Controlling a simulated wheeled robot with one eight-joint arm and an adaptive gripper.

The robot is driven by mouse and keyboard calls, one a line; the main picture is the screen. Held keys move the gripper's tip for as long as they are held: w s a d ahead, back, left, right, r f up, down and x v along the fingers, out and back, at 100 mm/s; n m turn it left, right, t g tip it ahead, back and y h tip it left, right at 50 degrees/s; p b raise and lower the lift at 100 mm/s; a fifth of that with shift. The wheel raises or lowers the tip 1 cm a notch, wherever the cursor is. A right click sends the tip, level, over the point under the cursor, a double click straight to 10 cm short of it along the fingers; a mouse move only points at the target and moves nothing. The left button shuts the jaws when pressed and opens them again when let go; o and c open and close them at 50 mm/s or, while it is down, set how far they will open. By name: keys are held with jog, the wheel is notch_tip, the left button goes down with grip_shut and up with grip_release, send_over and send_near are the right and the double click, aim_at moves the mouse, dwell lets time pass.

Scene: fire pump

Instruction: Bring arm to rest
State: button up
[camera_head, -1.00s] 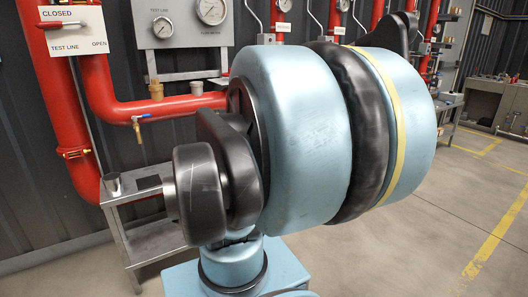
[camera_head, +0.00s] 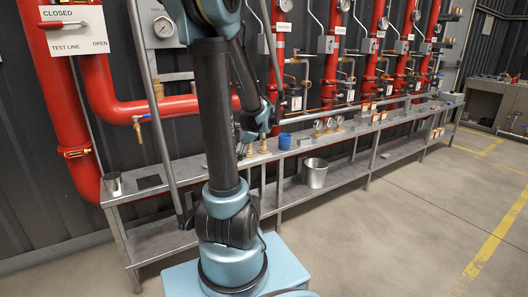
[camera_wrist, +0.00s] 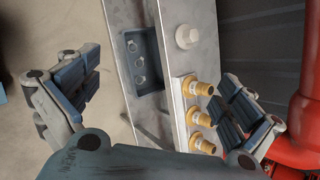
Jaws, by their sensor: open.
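My gripper (camera_wrist: 160,98) is open in the wrist view, with its dark padded fingers wide apart at left and right. Nothing is between the pads in its grasp. Beyond it lies a grey metal bench (camera_wrist: 122,62) with several brass fittings (camera_wrist: 196,117) on a plate near the right finger. In the head view my arm stands upright in front of the bench and folds down at the top. My gripper is small there and partly hidden behind the arm.
Red pipes (camera_head: 60,120) rise at left. The floor (camera_head: 430,220) at right is clear.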

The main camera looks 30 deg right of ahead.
jog(key=s+d+f+m+t+h, duration=0.1)
jog(key=d+f+m+t, duration=0.2)
jog(key=d+m, duration=0.8)
jog(key=d+f+m+t+h, duration=0.2)
jog(key=d+m+t, duration=0.1)
jog(key=d, duration=1.5)
jog(key=x, duration=0.9)
jog(key=shift+w+f, duration=0.3)
jog(key=shift+s, duration=0.1)
jog(key=v, duration=0.9)
jog(key=shift+s+d+r, duration=0.15)
jog(key=shift+s+r, duration=0.05)
jog(key=shift+s, duration=0.2)
